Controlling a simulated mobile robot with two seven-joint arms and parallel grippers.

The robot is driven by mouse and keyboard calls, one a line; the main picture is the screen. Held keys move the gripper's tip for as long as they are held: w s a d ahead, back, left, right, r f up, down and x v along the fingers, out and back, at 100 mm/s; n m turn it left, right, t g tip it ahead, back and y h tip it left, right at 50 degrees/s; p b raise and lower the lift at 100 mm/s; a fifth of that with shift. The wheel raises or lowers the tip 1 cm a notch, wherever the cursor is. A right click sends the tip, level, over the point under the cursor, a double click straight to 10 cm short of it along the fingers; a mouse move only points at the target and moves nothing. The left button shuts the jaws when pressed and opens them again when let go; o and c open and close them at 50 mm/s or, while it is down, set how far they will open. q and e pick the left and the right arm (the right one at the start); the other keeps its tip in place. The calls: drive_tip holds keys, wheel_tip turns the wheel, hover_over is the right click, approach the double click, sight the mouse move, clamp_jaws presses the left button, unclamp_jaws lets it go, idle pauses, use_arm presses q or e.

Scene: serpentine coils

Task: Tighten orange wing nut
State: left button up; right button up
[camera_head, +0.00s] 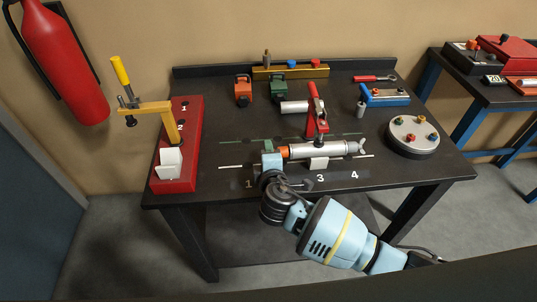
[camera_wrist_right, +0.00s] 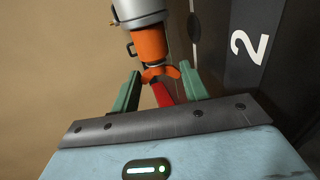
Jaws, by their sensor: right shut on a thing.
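The orange wing nut (camera_wrist_right: 161,73) shows in the right wrist view at the end of an orange collar (camera_wrist_right: 150,45) on a silver cylinder (camera_wrist_right: 138,10). My right gripper (camera_wrist_right: 159,88) has its two green fingers on either side of the wing nut, shut on it. In the head view the silver cylinder (camera_head: 322,150) lies horizontally above the table, its orange end (camera_head: 284,152) at the left. My right gripper (camera_head: 270,147) is at that end and hides the wing nut there. My left gripper is not in view.
A red toggle clamp (camera_head: 316,112) stands behind the cylinder. A red base with a yellow-handled clamp (camera_head: 190,135) stands at the left of the black table (camera_head: 225,175). A round plate with coloured knobs (camera_head: 411,143) is at the right. Small orange and green blocks stand behind.

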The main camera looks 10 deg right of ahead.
drive_tip(key=o, duration=1)
